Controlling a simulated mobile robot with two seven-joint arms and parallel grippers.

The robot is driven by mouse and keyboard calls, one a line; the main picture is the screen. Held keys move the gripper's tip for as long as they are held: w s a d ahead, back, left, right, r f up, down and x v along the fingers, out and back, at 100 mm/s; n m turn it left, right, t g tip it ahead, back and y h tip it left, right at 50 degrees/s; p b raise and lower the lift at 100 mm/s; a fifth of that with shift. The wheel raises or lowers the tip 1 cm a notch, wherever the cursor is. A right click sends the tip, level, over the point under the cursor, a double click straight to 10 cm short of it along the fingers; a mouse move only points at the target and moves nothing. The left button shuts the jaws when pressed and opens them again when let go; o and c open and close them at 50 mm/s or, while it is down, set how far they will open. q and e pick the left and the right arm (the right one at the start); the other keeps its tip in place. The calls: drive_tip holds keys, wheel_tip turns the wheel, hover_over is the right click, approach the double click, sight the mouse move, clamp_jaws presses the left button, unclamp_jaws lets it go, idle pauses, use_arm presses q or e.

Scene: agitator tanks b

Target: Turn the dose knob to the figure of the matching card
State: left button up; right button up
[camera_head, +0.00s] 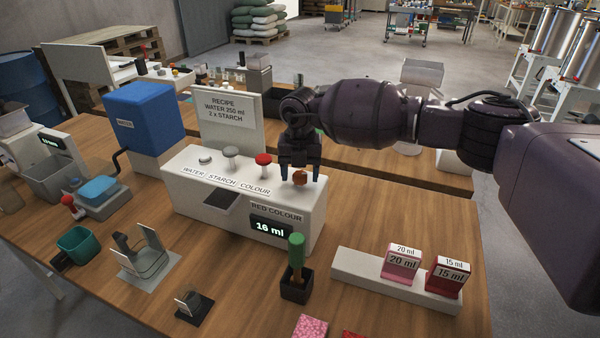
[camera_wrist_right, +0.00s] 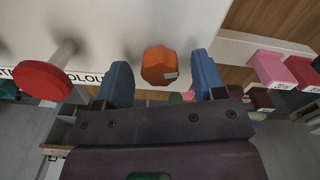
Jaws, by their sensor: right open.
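The dose knob (camera_head: 299,177) is a small orange faceted knob on top of the white dosing box (camera_head: 190,190). In the right wrist view the orange knob (camera_wrist_right: 158,62) sits between my two blue fingertips, with a gap on each side. My right gripper (camera_head: 301,172) is open and points down over the knob. The display (camera_head: 270,227) under the label RED COLOUR reads 16 ml. A pink card (camera_head: 401,264) marked 20 ml and a red card (camera_head: 447,278) marked 15 ml stand in a white holder (camera_head: 360,272). My left gripper is not in view.
A red button (camera_head: 263,159) stands just left of the knob, with grey buttons beyond it. A recipe board (camera_head: 229,110) rises behind. A green-handled tool (camera_head: 296,252) stands in a dark holder in front. Pink (camera_head: 310,327) and red pieces lie at the table's front edge.

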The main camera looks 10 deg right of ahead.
sight(300, 174)
wheel_tip(300, 174, up, 10)
drive_tip(key=shift+r+b, duration=0.25)
drive_tip(key=shift+b, duration=0.1)
idle(0.4)
